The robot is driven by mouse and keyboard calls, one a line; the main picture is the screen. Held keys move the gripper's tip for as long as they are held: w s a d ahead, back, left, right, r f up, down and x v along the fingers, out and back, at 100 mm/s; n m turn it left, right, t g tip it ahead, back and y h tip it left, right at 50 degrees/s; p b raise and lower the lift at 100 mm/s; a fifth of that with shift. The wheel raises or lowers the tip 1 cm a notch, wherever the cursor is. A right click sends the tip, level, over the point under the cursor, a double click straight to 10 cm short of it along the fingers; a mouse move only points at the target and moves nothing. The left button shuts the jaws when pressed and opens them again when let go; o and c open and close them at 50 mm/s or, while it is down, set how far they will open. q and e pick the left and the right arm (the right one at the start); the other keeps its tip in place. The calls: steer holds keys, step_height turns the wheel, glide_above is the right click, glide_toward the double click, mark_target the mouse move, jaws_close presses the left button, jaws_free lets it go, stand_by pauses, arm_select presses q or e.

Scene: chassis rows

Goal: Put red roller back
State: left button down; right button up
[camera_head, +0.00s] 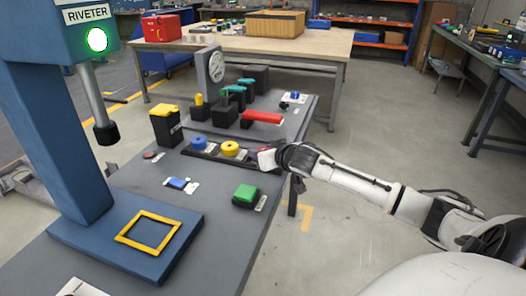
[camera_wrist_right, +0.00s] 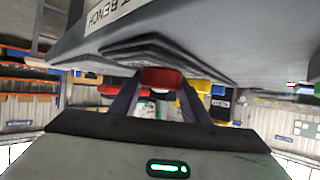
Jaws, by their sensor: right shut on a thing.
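My right gripper (camera_head: 272,158) is at the right end of a dark rack (camera_head: 213,155) on the bench. It is shut on the red roller, which shows between the two fingers in the right wrist view (camera_wrist_right: 162,78). In the head view the gripper mostly hides the roller. A blue roller (camera_head: 199,142) and a yellow roller (camera_head: 230,148) sit in the rack to the left of the gripper. I cannot tell whether the red roller touches the rack. My left gripper is not in view.
A green block (camera_head: 246,193) and a small blue part (camera_head: 178,183) lie in front of the rack. A blue riveter (camera_head: 62,120) stands at left. Black holders and a red bar (camera_head: 262,118) stand behind. The floor right of the bench is clear.

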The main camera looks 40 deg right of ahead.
steer(key=shift+f, duration=0.25)
